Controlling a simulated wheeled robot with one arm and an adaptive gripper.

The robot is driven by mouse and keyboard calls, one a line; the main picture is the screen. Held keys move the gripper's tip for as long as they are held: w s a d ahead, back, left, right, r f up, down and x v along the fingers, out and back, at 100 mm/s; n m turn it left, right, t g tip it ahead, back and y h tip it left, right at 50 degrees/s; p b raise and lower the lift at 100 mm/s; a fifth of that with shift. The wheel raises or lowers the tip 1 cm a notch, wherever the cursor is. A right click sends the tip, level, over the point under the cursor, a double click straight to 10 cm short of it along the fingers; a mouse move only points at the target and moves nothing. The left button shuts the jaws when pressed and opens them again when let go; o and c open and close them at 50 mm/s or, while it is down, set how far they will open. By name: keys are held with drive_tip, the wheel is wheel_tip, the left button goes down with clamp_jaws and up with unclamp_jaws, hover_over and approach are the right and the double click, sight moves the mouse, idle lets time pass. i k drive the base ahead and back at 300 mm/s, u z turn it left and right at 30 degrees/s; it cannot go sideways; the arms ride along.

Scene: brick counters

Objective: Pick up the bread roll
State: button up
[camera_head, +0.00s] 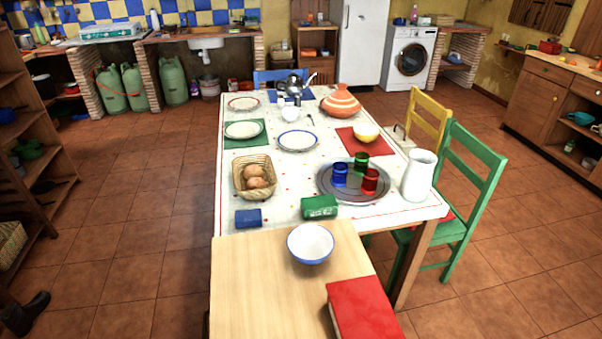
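Two brown bread rolls lie in a wicker basket (240,186) on the left side of the white table. The nearer roll (258,183) and the farther roll (255,171) sit close together inside the basket, below its rim. My gripper does not show in the head view, so I cannot see whether it is open or shut.
A blue box (248,218) and a green box (319,208) stand near the basket. A round tray (352,197) with coloured glasses and a white pitcher (419,175) are to the right. A white bowl (310,244) and red book (362,308) lie in front.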

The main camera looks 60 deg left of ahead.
sight(254, 182)
drive_tip(key=i, duration=2.45)
drive_tip(key=u, duration=3.3)
drive_tip(key=i, duration=1.3)
drive_tip(key=u, duration=0.9)
drive_tip(key=i, duration=0.2)
drive_tip(key=u, duration=0.65)
